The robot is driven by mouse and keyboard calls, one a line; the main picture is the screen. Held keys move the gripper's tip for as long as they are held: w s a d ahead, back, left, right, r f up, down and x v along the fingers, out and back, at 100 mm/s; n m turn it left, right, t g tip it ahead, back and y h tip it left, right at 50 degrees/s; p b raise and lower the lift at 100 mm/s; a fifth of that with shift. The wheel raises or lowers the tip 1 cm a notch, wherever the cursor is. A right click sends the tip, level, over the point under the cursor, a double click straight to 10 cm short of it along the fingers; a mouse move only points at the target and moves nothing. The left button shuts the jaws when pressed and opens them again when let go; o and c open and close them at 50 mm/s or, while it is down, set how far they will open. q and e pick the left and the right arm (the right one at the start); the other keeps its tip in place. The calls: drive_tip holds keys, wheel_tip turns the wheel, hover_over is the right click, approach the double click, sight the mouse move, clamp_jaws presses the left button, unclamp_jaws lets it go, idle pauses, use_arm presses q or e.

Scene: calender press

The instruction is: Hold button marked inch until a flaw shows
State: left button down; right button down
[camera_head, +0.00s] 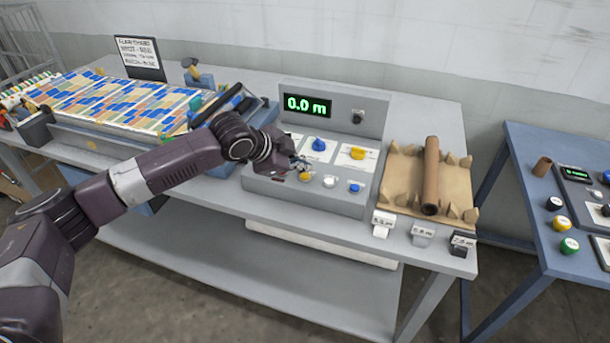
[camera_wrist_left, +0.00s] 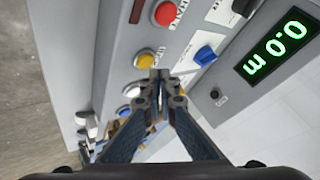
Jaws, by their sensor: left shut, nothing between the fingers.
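The grey control box (camera_head: 318,196) stands on the bench with a green display (camera_head: 307,105) reading 0.0 m. Its front row has a yellow button (camera_head: 304,178), a white button (camera_head: 329,182) and a blue button (camera_head: 354,188). The left wrist view shows a red button (camera_wrist_left: 165,13), the yellow button (camera_wrist_left: 145,58) and the white button (camera_wrist_left: 132,90). I cannot surely read which label says inch. My left gripper (camera_head: 301,166) is shut and empty above the button row; its tips (camera_wrist_left: 160,76) appear close beside the yellow button. Contact cannot be told. My right gripper is not in view.
A blue knob (camera_head: 319,144) and a yellow knob (camera_head: 357,153) sit behind the buttons. A patterned sheet (camera_head: 130,102) lies left on the bench. A brown roll (camera_head: 431,175) lies on a tan tray (camera_head: 400,192) to the right. A blue table (camera_head: 535,210) stands at far right.

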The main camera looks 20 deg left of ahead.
sight(303, 177)
use_arm(q)
drive_tip(key=shift+f, duration=0.15)
idle(0.7)
drive_tip(key=shift+f, duration=0.25)
drive_tip(key=shift+f, duration=0.45)
idle(2.2)
drive_tip(key=shift+p, duration=0.35)
drive_tip(key=shift+r+p, duration=0.9)
drive_tip(key=shift+p, duration=0.1)
wheel_tip(303, 177, up, 5)
drive_tip(key=p, duration=0.5)
